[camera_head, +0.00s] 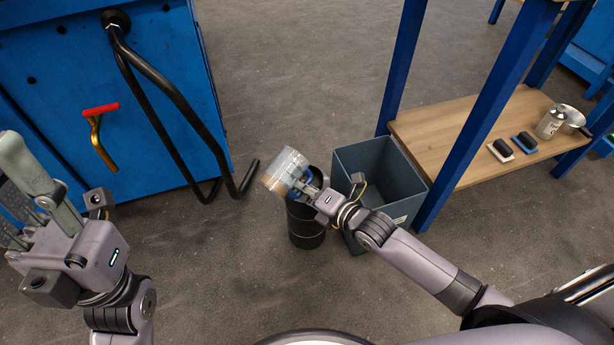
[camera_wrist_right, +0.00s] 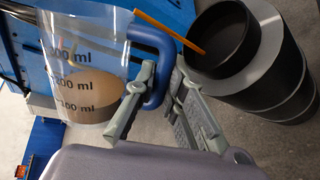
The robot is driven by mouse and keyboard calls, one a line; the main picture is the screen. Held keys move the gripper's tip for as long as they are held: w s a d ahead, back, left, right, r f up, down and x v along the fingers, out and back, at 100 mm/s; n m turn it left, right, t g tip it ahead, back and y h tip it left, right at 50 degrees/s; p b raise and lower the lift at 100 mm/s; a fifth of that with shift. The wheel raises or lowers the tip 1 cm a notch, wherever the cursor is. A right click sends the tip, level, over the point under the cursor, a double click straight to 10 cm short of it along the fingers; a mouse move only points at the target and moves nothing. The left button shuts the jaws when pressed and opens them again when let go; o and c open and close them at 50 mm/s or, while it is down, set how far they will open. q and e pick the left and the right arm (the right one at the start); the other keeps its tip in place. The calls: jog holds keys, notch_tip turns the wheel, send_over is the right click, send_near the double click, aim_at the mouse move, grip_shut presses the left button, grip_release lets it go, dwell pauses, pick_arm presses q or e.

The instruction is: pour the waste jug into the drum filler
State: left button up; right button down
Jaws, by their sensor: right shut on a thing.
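The waste jug (camera_head: 286,164) is clear, with measuring marks and brown liquid. In the right wrist view the jug (camera_wrist_right: 85,60) shows its blue handle. My right gripper (camera_head: 312,188) is shut on that handle. The jug is held above the black drum (camera_head: 305,228), at its upper left in the head view. The dark open filler (camera_wrist_right: 222,42) shows beside the jug in the wrist view. A thin orange line (camera_wrist_right: 170,32) runs from near the jug's lip into the filler; I cannot tell if it is liquid or a rod. My left gripper (camera_head: 20,195) looks open and empty at far left.
A grey bin (camera_head: 380,170) stands just right of the drum. A blue-legged bench with a wooden shelf (camera_head: 450,128) is beyond it. A blue machine (camera_head: 165,70) with a black bent pipe (camera_head: 180,100) stands at left. Bare floor lies in front.

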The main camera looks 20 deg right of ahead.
jog(key=shift+r, duration=0.15)
dwell(0.5)
jog(key=shift+w+d+f+m+y, duration=0.1)
jog(key=shift+d+f+m+y, duration=0.15)
jog(key=shift+m, duration=0.55)
dwell(1.7)
jog(key=shift+a+m+g+y+p, duration=0.25)
jog(key=shift+m+g+y, duration=0.2)
jog(key=shift+m, duration=0.25)
dwell(1.6)
